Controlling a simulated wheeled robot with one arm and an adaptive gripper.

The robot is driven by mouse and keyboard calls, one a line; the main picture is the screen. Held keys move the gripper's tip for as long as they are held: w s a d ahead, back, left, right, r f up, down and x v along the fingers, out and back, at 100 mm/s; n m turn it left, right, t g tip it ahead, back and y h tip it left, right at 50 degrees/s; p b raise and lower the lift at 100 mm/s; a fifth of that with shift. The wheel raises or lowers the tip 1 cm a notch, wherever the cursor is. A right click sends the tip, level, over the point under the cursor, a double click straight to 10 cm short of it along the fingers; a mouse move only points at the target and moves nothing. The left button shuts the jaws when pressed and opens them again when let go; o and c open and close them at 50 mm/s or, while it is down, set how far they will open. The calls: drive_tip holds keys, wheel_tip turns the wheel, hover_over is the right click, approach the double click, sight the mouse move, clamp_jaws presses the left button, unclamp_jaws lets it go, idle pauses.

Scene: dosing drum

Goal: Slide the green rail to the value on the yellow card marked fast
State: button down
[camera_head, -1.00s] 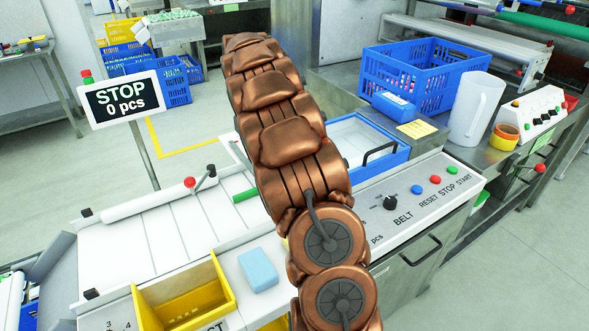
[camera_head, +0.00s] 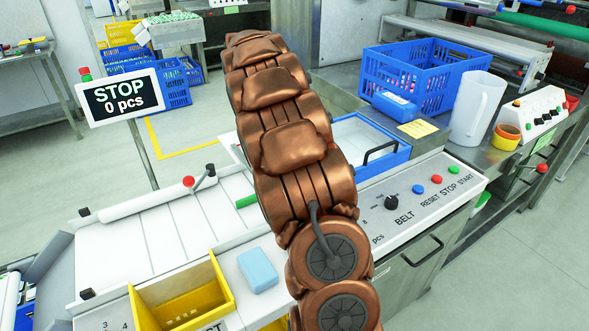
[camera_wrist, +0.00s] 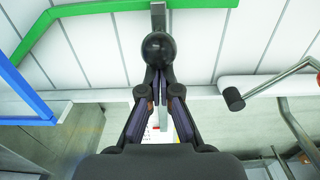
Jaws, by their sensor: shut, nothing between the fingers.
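The green rail (camera_wrist: 130,8) runs across the top of the wrist view, with a metal bracket and a round black knob (camera_wrist: 158,48) at its middle. In the head view only a short piece of the rail (camera_head: 246,201) shows left of my arm. My gripper (camera_wrist: 160,90) is shut and empty, its fingertips right at the knob; I cannot tell whether they touch it. The gripper is hidden behind my arm in the head view. A yellow card (camera_head: 418,129) lies on the steel bench by the blue crate; its writing is too small to read.
The white belt (camera_head: 150,235) lies under the rail. A red-knobbed lever (camera_head: 189,182) stands at its far edge. A blue-framed tray (camera_head: 385,160) and the BELT control panel (camera_head: 425,200) are to the right. A yellow bin (camera_head: 185,300) and a light blue block (camera_head: 258,269) are in front.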

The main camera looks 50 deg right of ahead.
drive_tip(key=shift+s+a, duration=0.15)
drive_tip(key=shift+s, duration=0.4)
drive_tip(key=shift+w, duration=0.15)
drive_tip(key=shift+w+d, duration=0.2)
drive_tip(key=shift+w, duration=0.35)
wheel_tip(320, 180, up, 8)
drive_tip(key=p, duration=0.2)
drive_tip(key=shift+p, duration=0.3)
idle(0.6)
